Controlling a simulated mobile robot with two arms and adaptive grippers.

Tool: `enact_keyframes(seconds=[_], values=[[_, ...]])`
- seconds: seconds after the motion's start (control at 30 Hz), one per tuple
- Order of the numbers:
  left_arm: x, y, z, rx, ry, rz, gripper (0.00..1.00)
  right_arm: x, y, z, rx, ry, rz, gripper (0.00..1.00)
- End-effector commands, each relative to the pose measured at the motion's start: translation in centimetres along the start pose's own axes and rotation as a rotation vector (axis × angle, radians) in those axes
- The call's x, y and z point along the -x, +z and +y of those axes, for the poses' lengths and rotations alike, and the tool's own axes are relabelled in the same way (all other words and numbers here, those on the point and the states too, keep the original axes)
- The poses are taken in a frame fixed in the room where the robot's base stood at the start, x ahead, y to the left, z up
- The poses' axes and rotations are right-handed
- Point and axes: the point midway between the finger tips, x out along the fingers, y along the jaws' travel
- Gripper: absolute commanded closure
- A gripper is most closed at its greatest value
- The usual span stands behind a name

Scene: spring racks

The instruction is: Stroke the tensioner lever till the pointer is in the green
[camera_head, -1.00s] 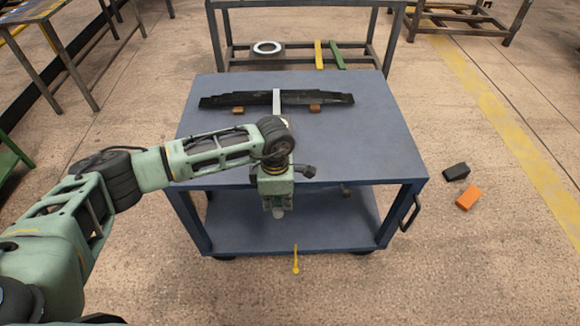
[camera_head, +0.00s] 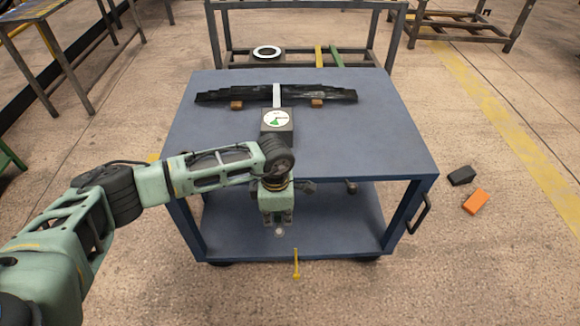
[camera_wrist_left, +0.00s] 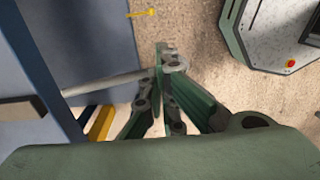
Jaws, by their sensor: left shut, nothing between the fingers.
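The tensioner (camera_head: 290,141) is a dark box at the blue cart's front middle. Its white dial (camera_head: 277,120) has a green patch low on the face and a dark pointer toward the right, seemingly outside the green. A grey strap (camera_head: 277,95) runs to a black leaf spring (camera_head: 325,97). My left gripper (camera_head: 279,226) points down in front of the cart edge, shut and empty. The grey lever rod (camera_wrist_left: 105,83) reaches the fingers (camera_wrist_left: 163,60) in the left wrist view; whether they touch is unclear. A pale round tip (camera_head: 279,233) shows by the fingertips. My right gripper is out of view.
The blue cart (camera_head: 370,145) has a lower shelf and a side handle (camera_head: 419,213). Wooden blocks (camera_head: 317,103) sit under the spring. A yellow item (camera_head: 296,264) is in front. Black (camera_head: 461,175) and orange (camera_head: 476,201) blocks lie on the floor at right.

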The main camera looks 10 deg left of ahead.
Motion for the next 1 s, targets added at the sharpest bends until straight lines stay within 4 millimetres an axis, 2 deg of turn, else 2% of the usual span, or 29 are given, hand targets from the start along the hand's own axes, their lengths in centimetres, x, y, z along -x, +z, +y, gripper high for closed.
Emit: enact_keyframes(seconds=[0.03,0.33,0.47,1.0], values=[[-1.3,-0.1,-0.1,0.0,-0.002,0.003,1.0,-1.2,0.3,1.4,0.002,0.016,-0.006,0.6],[-4.4,-0.1,-0.1,0.0,-0.003,0.003,1.0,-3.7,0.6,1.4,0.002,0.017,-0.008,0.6],[-3.2,-0.1,-0.1,0.0,-0.002,0.002,1.0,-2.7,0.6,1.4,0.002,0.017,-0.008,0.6],[5.2,0.0,0.0,0.001,0.0,0.0,1.0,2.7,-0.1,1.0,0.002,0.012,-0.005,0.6]])
